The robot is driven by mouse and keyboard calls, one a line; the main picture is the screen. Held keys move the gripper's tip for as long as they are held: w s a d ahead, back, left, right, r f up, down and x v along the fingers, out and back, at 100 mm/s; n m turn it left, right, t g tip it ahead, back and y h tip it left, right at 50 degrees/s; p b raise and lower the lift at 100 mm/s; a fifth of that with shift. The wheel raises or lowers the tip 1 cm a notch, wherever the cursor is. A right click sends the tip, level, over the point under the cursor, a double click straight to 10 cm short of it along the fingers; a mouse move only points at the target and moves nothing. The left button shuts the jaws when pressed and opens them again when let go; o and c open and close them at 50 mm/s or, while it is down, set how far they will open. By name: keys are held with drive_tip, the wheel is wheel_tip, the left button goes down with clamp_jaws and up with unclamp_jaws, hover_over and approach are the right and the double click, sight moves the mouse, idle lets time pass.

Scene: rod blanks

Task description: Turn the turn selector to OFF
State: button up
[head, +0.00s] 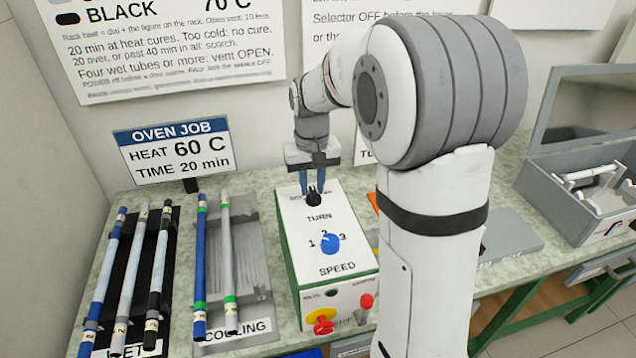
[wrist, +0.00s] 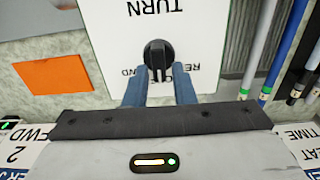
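The turn selector (head: 314,199) is a black knob near the far end of the white top of a control box (head: 290,240), above the word TURN. In the wrist view the selector (wrist: 157,54) shows as a round black knob with a raised bar. My gripper (head: 312,184) points down over it. In the wrist view my gripper (wrist: 160,78) has its two blue fingers apart, one on each side of the knob's bar, with gaps visible. The labels around the knob are partly hidden by the fingers, and I cannot tell which one it points at.
A blue speed knob (head: 331,244) sits nearer on the box top; red and yellow controls (head: 322,320) are on its front. Racks with rods (head: 130,270) and (head: 221,260) stand left. An open grey case (head: 580,195) is at right. An oven job sign (head: 175,146) stands behind.

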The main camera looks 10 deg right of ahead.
sight(313, 188)
drive_tip(key=shift+o, duration=1)
drive_tip(key=shift+s+f, duration=0.1)
wheel_tip(313, 188, up, 7)
drive_tip(key=shift+r, duration=0.45)
